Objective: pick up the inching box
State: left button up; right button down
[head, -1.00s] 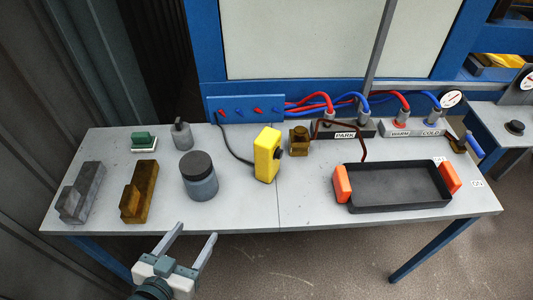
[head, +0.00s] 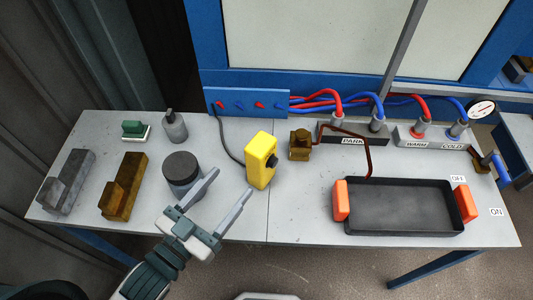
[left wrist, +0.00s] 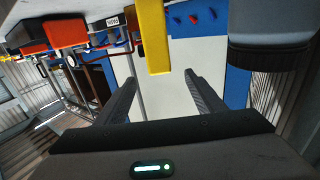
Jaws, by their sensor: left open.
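My right gripper is in neither view.
A grey jar with a dark lid (head: 182,173) stands just left of my left gripper. A black tray (head: 400,231) with orange handles lies at the right. A brass block (head: 300,146) stands right of the yellow box. Grey (head: 67,182) and brown (head: 122,187) stepped blocks lie at the left.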

aim_at(251, 158)
pick_arm(q)
jog(key=shift+s+a, duration=0.1)
jog(key=p+x, duration=0.4)
jog(key=x, duration=0.7)
jog(key=shift+w+r+p, duration=0.1)
jog(key=shift+w+p, duration=0.2)
jog(key=shift+w+d, duration=0.35)
